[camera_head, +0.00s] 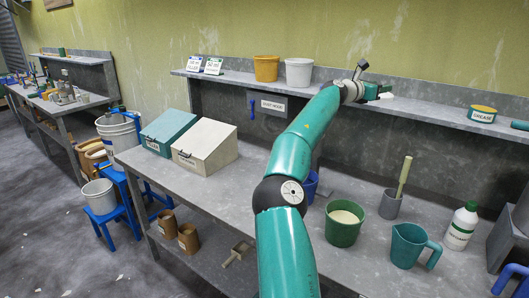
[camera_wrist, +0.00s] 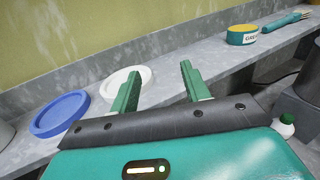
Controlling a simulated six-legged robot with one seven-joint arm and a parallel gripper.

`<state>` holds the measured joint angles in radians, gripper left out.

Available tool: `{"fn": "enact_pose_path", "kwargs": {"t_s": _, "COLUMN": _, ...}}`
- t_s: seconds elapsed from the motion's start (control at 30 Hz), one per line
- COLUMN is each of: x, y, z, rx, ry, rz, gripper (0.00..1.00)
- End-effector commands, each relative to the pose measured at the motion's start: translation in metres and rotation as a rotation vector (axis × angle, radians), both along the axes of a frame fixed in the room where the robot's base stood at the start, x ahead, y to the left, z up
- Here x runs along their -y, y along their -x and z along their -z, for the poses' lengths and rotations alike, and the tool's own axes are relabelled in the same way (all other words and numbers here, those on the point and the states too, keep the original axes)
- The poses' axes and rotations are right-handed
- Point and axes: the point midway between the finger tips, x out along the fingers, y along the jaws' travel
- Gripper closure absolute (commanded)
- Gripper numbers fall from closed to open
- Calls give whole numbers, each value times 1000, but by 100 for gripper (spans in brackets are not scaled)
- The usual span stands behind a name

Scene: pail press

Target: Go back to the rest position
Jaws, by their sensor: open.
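My gripper (camera_wrist: 160,92) is open, with its two green fingers apart and nothing between them in the wrist view. In the head view my teal arm reaches up over the bench, and my gripper (camera_head: 383,91) is at the raised back shelf (camera_head: 435,101). A white round lid (camera_wrist: 113,83) lies on the shelf beside the left finger, partly hidden by it. A blue round lid (camera_wrist: 60,113) lies on the shelf further left. I cannot tell whether a finger touches the white lid.
An orange pail (camera_head: 266,68) and a white pail (camera_head: 299,71) stand on the shelf left of my arm. The grease tin (camera_head: 482,114) is to the right. Below are a green pail (camera_head: 344,224), a teal jug (camera_head: 408,246), a white bottle (camera_head: 462,228) and two bins (camera_head: 205,145).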

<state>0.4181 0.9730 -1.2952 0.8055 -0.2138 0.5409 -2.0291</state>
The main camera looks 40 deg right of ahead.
Motion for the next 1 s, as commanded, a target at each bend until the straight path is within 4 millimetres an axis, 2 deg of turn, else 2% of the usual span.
{"fn": "enact_pose_path", "kwargs": {"t_s": 0.17, "x": -1, "y": 2, "z": 0, "rx": 16, "ry": -5, "rz": 1, "gripper": 53}}
{"fn": "enact_pose_path", "kwargs": {"t_s": 0.27, "x": -3, "y": 15, "z": -1, "rx": 105, "ry": -33, "rz": 11, "gripper": 53}}
{"fn": "enact_pose_path", "kwargs": {"t_s": 0.4, "x": -16, "y": 46, "z": 8, "rx": 379, "ry": -128, "rz": 41, "gripper": 53}}
{"fn": "enact_pose_path", "kwargs": {"t_s": 0.57, "x": -48, "y": 66, "z": 40, "rx": 750, "ry": -292, "rz": 89, "gripper": 53}}
{"fn": "enact_pose_path", "kwargs": {"t_s": 0.77, "x": -115, "y": 57, "z": 84, "rx": 1137, "ry": -528, "rz": 166, "gripper": 53}}
{"fn": "enact_pose_path", "kwargs": {"t_s": 0.87, "x": -160, "y": 45, "z": 104, "rx": 1294, "ry": -657, "rz": 214, "gripper": 53}}
{"fn": "enact_pose_path", "kwargs": {"t_s": 1.0, "x": -235, "y": 25, "z": 124, "rx": 1466, "ry": -840, "rz": 293, "gripper": 53}}
